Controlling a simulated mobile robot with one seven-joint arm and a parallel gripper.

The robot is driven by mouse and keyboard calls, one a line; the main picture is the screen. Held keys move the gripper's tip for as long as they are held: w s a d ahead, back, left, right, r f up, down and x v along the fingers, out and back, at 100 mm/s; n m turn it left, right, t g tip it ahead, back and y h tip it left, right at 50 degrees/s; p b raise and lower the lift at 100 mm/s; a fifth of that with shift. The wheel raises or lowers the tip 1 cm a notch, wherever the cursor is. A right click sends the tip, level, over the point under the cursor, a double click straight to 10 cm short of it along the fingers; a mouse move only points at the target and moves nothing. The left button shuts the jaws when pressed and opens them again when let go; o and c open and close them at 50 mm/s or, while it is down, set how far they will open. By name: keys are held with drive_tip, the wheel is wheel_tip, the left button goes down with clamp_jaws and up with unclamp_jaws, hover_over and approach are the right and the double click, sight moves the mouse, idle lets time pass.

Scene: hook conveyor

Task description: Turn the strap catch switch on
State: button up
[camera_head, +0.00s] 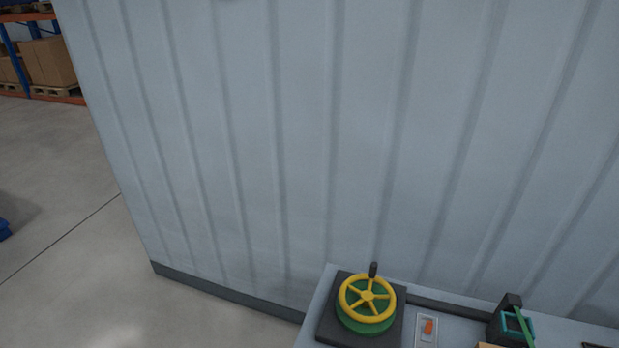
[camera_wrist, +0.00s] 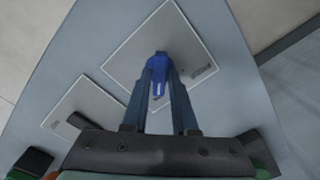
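A bright blue lever-like part (camera_wrist: 158,68) stands on a light grey square plate (camera_wrist: 135,55) in the wrist view. It looks like the switch, but I cannot read the plate's label. My gripper (camera_wrist: 159,82) reaches over this plate, with one dark finger on each side of the blue part. The blue part fills the gap between the fingertips. I cannot tell whether the fingers press on it or only stand close beside it. My gripper and the blue part are not visible in the head view.
In the wrist view, a second plate (camera_wrist: 67,108) with a dark lever (camera_wrist: 78,122) lies left. The head view shows a yellow-spoked handwheel (camera_head: 369,296), an orange switch (camera_head: 428,326) and a dark teal-framed device (camera_head: 512,320) on a grey bench before a ribbed wall (camera_head: 300,130).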

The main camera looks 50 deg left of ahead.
drive_tip(key=shift+o, duration=1.4)
wheel_tip(320, 180, up, 13)
drive_tip(key=b, duration=0.1)
